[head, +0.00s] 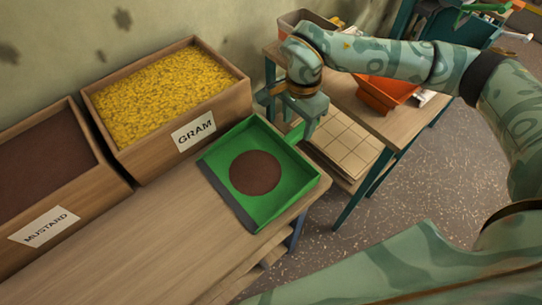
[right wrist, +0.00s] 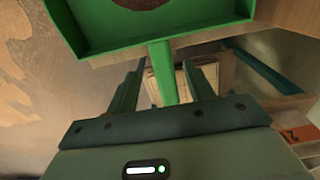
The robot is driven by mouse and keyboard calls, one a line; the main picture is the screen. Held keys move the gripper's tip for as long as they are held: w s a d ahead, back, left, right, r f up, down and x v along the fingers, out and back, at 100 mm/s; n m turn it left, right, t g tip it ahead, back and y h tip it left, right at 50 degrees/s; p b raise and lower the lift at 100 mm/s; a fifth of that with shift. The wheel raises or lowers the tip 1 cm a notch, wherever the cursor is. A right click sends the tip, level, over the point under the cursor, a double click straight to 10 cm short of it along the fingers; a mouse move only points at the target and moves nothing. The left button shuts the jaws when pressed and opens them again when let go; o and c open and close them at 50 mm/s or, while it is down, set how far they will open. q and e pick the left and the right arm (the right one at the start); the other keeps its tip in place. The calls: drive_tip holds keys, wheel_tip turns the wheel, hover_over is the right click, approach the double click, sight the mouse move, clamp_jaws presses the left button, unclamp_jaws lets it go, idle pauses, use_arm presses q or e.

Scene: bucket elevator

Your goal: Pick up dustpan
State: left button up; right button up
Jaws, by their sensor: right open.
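The green dustpan (head: 288,195) lies on the wooden table beside the gram box, with a round brown patch (head: 255,172) of what looks like seeds in its pan. Its handle (head: 296,132) points away toward the back right, past the table's edge. My right gripper (head: 290,116) is open at the handle. In the right wrist view the green handle (right wrist: 163,75) runs between the two fingers, with a gap on both sides. The gripper partly hides the handle in the head view. My left gripper is not in view.
The gram box (head: 180,140) of yellow grain and the mustard box (head: 110,200) stand along the wall. A second table (head: 400,120) with an orange tray (head: 385,95) is at the back right. The near tabletop (head: 150,250) is clear.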

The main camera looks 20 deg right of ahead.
sight(295, 133)
drive_tip(key=f, duration=0.2)
drive_tip(key=f+b, duration=0.1)
drive_tip(key=f, duration=0.1)
drive_tip(key=shift+w+a+f, duration=0.1)
drive_tip(key=shift+w+f, duration=0.1)
drive_tip(key=shift+f, duration=0.05)
drive_tip(key=shift+r, duration=0.15)
clamp_jaws()
